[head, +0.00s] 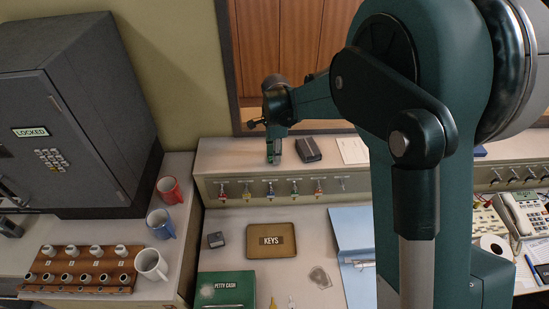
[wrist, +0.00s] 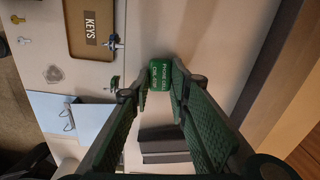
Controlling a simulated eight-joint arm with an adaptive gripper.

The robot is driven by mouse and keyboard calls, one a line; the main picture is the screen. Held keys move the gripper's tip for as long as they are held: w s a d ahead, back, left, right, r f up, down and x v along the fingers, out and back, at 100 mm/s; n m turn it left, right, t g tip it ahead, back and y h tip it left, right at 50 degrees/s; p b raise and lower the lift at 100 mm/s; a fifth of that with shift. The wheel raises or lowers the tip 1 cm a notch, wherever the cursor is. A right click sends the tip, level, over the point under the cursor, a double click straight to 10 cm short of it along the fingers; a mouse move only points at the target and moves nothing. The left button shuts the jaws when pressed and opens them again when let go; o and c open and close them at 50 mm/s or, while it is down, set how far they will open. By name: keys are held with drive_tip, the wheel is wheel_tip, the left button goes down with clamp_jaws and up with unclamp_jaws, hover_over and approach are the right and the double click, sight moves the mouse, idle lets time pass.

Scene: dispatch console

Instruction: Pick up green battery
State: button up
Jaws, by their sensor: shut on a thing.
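A small green battery (wrist: 160,74) with pale lettering shows between my fingertips in the wrist view. My gripper (wrist: 160,90) is shut on it, one finger on each side. In the head view my gripper (head: 273,154) points down at the raised shelf, left of a dark box. The battery is mostly hidden by the fingers there, and I cannot tell whether it touches the shelf.
The dark box (head: 308,149) stands close to the right of my gripper, with a white paper (head: 353,150) beyond it. Below lie a KEYS tray (head: 271,255), a green petty cash box (head: 225,288) and a blue binder (head: 352,232).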

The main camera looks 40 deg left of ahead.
wheel_tip(320, 180, up, 10)
idle(0.7)
